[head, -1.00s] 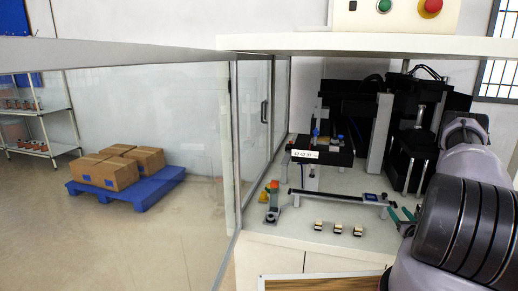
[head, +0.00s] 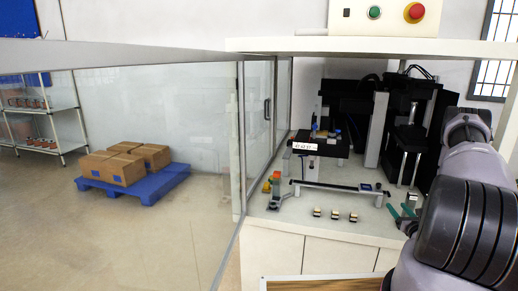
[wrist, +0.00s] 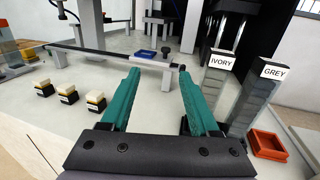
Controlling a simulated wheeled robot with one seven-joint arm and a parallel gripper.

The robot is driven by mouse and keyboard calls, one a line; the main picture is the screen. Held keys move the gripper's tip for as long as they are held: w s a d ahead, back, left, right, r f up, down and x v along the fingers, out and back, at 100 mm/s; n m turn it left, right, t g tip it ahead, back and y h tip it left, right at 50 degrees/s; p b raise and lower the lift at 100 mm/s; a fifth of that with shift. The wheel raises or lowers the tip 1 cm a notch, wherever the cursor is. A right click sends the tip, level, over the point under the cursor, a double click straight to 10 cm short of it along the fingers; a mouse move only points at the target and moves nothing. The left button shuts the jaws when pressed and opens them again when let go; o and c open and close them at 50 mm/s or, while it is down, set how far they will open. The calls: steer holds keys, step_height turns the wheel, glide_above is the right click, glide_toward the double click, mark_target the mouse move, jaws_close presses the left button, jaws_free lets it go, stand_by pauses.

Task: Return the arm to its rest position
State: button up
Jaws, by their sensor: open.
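My gripper (wrist: 158,73) is open, with its two teal fingers apart and nothing between them. In the head view its teal fingers (head: 402,212) show at the right edge of the white worktop, partly behind my arm. In the wrist view the fingers point toward a small blue tray (wrist: 146,55) on a long bar, and the worktop shows between them.
Several small cream-and-black blocks (wrist: 68,96) sit left of my gripper. Columns labelled IVORY (wrist: 222,62) and GREY (wrist: 273,72) stand close to its right, with an orange-red tray (wrist: 267,144) beside them. A glass panel (head: 256,120) borders the worktop's left side.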

steer(key=w+a+r+n+g+y, duration=0.25)
steer(key=a+r+n+y, duration=0.45)
steer(key=a+r, duration=0.45)
steer(key=w+a+r+n+g+y, duration=0.1)
steer(key=a+r+n+g+y, duration=0.3)
steer(key=a+r+n+y, duration=0.7)
steer(key=s+a+r+n+g+h, duration=0.4)
steer(key=s+a+r+g, duration=0.15)
steer(key=s+r, duration=0.35)
steer(key=s+a+r+n+g+h, duration=0.3)
steer(key=s+a+r+g, duration=0.1)
steer(key=s+a+r, duration=0.4)
steer(key=s+d+r+n+t+h, duration=0.2)
steer(key=s+d+r+n+h, duration=0.1)
steer(key=s, duration=0.4)
steer(key=s+d+r+n+t+h, duration=0.3)
steer(key=s+r+n+h, duration=0.1)
steer(key=s, duration=0.3)
steer(key=shift+s+r+h, duration=0.2)
steer(key=shift+r+h, duration=0.25)
steer(key=shift+h, duration=0.25)
